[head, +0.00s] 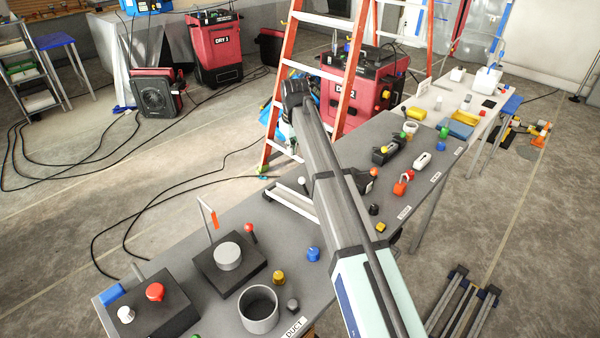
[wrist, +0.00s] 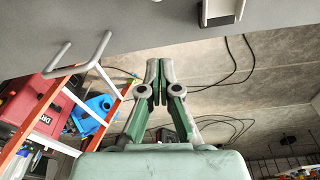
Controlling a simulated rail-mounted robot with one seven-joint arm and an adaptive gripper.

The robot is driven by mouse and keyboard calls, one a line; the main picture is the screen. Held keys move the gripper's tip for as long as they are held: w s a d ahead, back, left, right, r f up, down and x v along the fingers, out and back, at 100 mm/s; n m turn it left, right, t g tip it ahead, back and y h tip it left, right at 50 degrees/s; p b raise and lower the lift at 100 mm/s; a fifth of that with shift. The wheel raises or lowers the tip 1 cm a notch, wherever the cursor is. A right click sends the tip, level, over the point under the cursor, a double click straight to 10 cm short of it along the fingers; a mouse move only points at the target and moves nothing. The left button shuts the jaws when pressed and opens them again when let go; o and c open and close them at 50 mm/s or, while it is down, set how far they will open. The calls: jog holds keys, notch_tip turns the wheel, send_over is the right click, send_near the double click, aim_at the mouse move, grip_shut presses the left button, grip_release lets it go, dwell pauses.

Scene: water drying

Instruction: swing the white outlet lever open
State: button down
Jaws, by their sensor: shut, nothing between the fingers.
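The white outlet lever cannot be made out with certainty. In the head view a small white knob (head: 302,182) and a pale bar frame (head: 288,204) sit at the bench's far edge, left of my arm. In the wrist view a pale U-shaped bar (wrist: 75,66) sticks out past the edge of the grey bench (wrist: 130,22), left of my gripper. A white bracket (wrist: 222,11) sits at the top. My gripper (wrist: 159,63) is shut and empty, apart from both, over the floor side of the edge. In the head view my arm hides its fingers.
The bench top (head: 345,150) carries knobs, a grey cup (head: 259,309) and a white clip-like piece (head: 423,160). An orange stepladder (head: 283,85) and red dryer (head: 362,92) stand close behind the bench. Black hoses lie on the floor. Open floor lies left of the bench.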

aim_at(304, 186)
jog(key=shift+f, duration=0.15)
jog(key=f+p, duration=0.1)
jog(key=f, duration=0.2)
jog(key=w+f+p, duration=0.1)
jog(key=f, duration=0.2)
jog(key=f+p, duration=0.1)
jog(key=f, duration=0.1)
jog(key=shift+w+a+f, duration=0.2)
jog(key=shift+a+f, duration=0.05)
jog(key=shift+f, duration=0.15)
jog(key=shift+s+d+p, duration=0.7)
jog(key=shift+s+d, duration=0.25)
jog(key=shift+s, duration=0.3)
jog(key=shift+s+d, duration=0.3)
jog(key=shift+s+a+t+b, duration=0.1)
jog(key=shift+s+t+b, duration=0.1)
jog(key=shift+t+b, duration=0.1)
